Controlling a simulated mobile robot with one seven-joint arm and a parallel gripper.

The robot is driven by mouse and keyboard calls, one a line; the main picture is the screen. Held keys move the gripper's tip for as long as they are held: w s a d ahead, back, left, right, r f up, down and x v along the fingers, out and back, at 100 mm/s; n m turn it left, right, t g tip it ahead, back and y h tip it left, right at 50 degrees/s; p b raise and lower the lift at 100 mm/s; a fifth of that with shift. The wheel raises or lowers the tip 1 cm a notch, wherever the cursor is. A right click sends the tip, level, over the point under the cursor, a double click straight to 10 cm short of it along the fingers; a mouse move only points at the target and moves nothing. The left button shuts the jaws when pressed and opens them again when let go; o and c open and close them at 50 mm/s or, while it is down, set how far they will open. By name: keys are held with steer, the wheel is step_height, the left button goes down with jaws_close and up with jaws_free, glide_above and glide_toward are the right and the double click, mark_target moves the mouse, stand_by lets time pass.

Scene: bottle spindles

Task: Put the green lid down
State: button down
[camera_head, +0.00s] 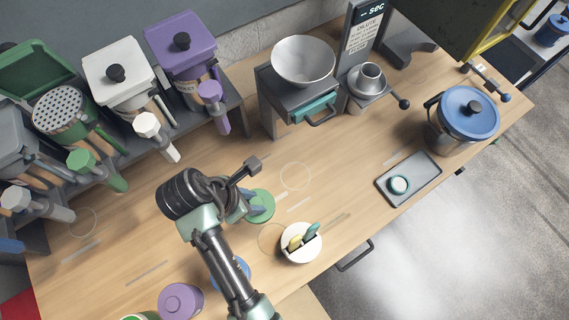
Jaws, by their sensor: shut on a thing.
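The green lid (264,204) is a round green disc over the middle of the wooden table. My gripper (250,207) is shut on it at its left side, and the fingers and wrist hide part of the lid. I cannot tell whether the lid touches the table or is held just above it.
A white round holder (301,257) with yellow and green items stands to the lower right. A grey tray (424,172) with a small round item and a blue-lidded pot (466,113) are at the right. Dispensers line the back left. Bare wood lies right of the lid.

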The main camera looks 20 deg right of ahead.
step_height(320, 180, down, 6)
steer(key=shift+s+d+r+p, duration=0.15)
steer(key=shift+p, duration=0.15)
steer(key=shift+f, duration=2.3)
steer(key=c, duration=0.6)
jaws_free()
steer(key=shift+f, duration=0.1)
steer(key=v, duration=1.2)
